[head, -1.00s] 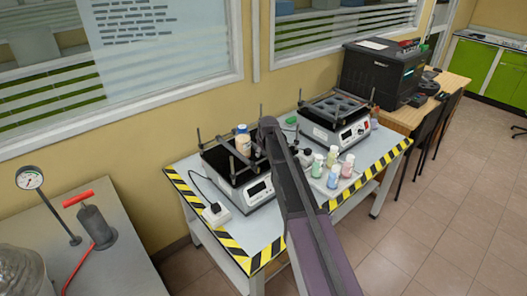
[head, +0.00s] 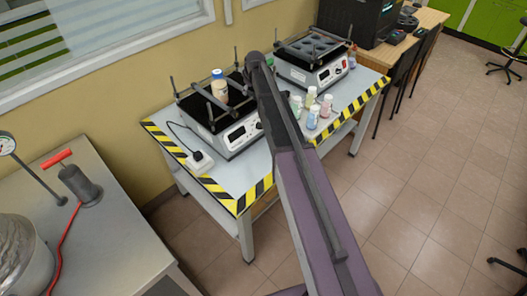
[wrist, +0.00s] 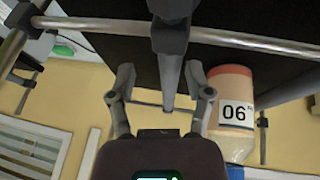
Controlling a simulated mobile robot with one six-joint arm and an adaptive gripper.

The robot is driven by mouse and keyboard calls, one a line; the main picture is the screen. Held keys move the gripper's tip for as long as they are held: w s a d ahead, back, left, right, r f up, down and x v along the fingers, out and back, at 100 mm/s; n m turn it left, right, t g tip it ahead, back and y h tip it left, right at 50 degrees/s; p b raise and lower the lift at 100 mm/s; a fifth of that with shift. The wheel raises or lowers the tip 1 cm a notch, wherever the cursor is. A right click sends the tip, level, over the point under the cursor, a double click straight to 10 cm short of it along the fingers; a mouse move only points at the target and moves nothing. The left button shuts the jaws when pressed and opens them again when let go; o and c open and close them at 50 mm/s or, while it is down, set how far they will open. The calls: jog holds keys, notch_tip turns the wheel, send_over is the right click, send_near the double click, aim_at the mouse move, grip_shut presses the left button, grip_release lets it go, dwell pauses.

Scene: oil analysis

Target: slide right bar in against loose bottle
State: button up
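The loose bottle (head: 219,90), with a blue cap and pale orange contents, stands on the left shaker (head: 236,136) beside a grey bar (head: 209,105). In the wrist view the bottle (wrist: 232,95), labelled 06, is just right of my gripper (wrist: 160,75). My gripper's fingers are spread. A dark grey bar (wrist: 168,70) lies between them, with visible gaps to both fingers. This bar is clamped to a metal rail (wrist: 250,41).
A second shaker (head: 320,70) stands at the back right. Several small bottles (head: 312,117) stand in front of it. A white plug adapter (head: 199,162) and cable lie left of the left shaker. The table has a yellow-black striped edge (head: 222,197).

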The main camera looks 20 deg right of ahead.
jog(key=shift+a+p+v, duration=0.2)
jog(key=shift+p+v, duration=5.25)
jog(key=shift+v, duration=1.05)
jog(key=s+a+f+m+g+b, duration=0.1)
jog(key=s+f+b, duration=0.3)
jog(key=s, duration=0.5)
jog(key=s+a+f+m+g+b, duration=0.1)
jog(key=s+f+b, duration=0.3)
jog(key=s, duration=0.6)
jog(key=s+a+f+m+g+b, duration=0.1)
jog(key=s+f+m+g+b, duration=0.1)
jog(key=s+f, duration=0.4)
jog(key=s+m+b, duration=0.1)
jog(key=s+b, duration=0.1)
jog(key=s, duration=0.2)
jog(key=shift+a+m, duration=0.25)
jog(key=shift+m, duration=0.05)
jog(key=shift+f, duration=0.15)
jog(key=shift+m+g, duration=0.4)
jog(key=shift+g, duration=0.1)
jog(key=s, duration=0.4)
jog(key=shift+a, duration=0.15)
jog(key=shift+c, duration=0.6)
jog(key=shift+s, duration=0.15)
